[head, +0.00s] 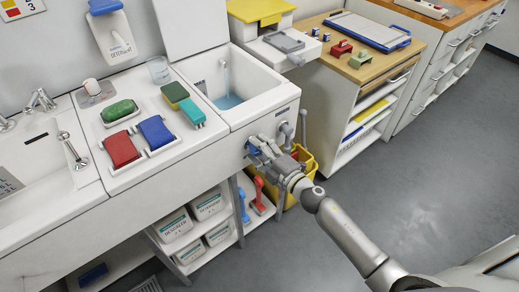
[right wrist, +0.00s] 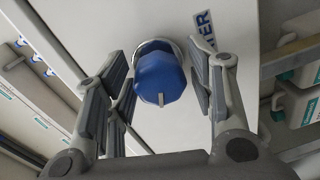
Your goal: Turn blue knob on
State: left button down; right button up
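The blue knob (right wrist: 160,78) is on the white front panel of the sink unit, with a light pointer mark on its edge. In the head view only a bit of the knob (head: 253,149) shows beside my right gripper (head: 263,148), which is at the panel front. In the right wrist view my right gripper (right wrist: 163,95) is open, with its fingers on both sides of the knob. A gap shows between the right-hand finger and the knob; whether the left-hand finger touches it I cannot tell. My left gripper is not in view.
A sink basin (head: 231,97) with water is above the panel. A yellow bucket (head: 298,172) stands just behind my right gripper. Shelves with white containers (head: 208,204) are below the counter. Part of a printed label (right wrist: 205,30) is beside the knob. Grey floor (head: 420,190) is clear at right.

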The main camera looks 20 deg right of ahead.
jog(key=shift+o, duration=0.3)
jog(key=v, duration=1.2)
jog(key=s+d+f+m+g+h, duration=0.2)
jog(key=s+f+m, duration=0.2)
jog(key=f, duration=0.7)
jog(key=s+d+f+m+g+h, duration=0.1)
jog(key=s+f+m+g+h, duration=0.2)
jog(key=f, duration=0.8)
jog(key=s+d+f+m+g+h, duration=0.15)
jog(key=s+f+m, duration=0.35)
jog(key=f, duration=0.6)
jog(key=s+a+f+m+g, duration=0.1)
jog(key=s+f+m+g, duration=0.1)
jog(key=s+f, duration=0.3)
jog(key=s+a+f+m+g, duration=0.1)
jog(key=s+f+g, duration=0.2)
jog(key=s, duration=1)
jog(key=s+f+m+g, duration=0.2)
jog(key=s+f+g, duration=0.1)
jog(key=s+f, duration=0.4)
jog(key=shift+s+a+m+g, duration=0.3)
jog(key=shift+s+a+g, duration=0.1)
jog(key=shift+s, duration=0.8)
